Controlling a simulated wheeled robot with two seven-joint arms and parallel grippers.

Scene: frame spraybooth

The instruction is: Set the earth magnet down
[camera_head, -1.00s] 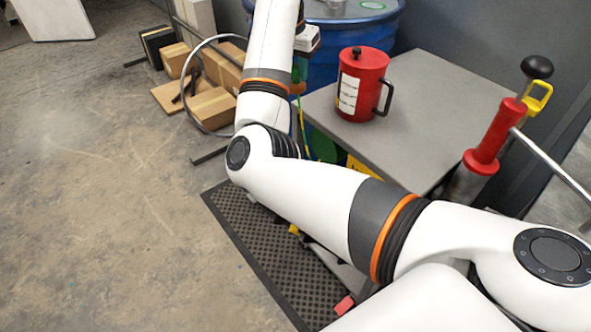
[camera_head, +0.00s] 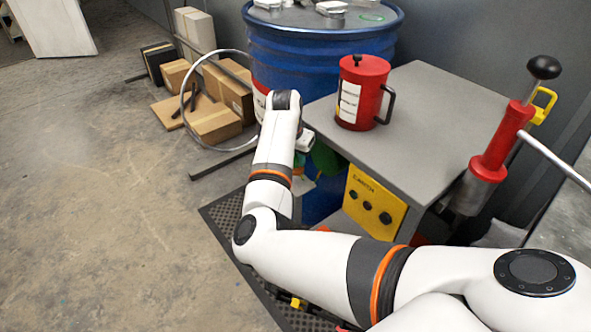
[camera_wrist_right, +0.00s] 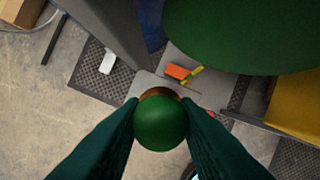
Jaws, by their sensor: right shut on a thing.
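The earth magnet, with a round green knob (camera_wrist_right: 160,122) and a brown-copper edge under it, is held between the dark green fingers of my right gripper (camera_wrist_right: 161,108) in the right wrist view. The fingers press on both sides of the knob. In the head view my right arm reaches down beside the grey bench, and the fingers and magnet are mostly hidden by the wrist. A yellow panel (camera_head: 374,202) with dark round fittings is on the bench's front, right of the wrist. My left gripper is not in view.
A grey bench (camera_head: 440,120) carries a red lidded can (camera_head: 362,92). A blue drum (camera_head: 325,50) stands behind. A large green surface (camera_wrist_right: 240,30) is close to the gripper. A perforated black mat (camera_head: 228,214) lies below. Cardboard boxes (camera_head: 213,122) and open floor are left.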

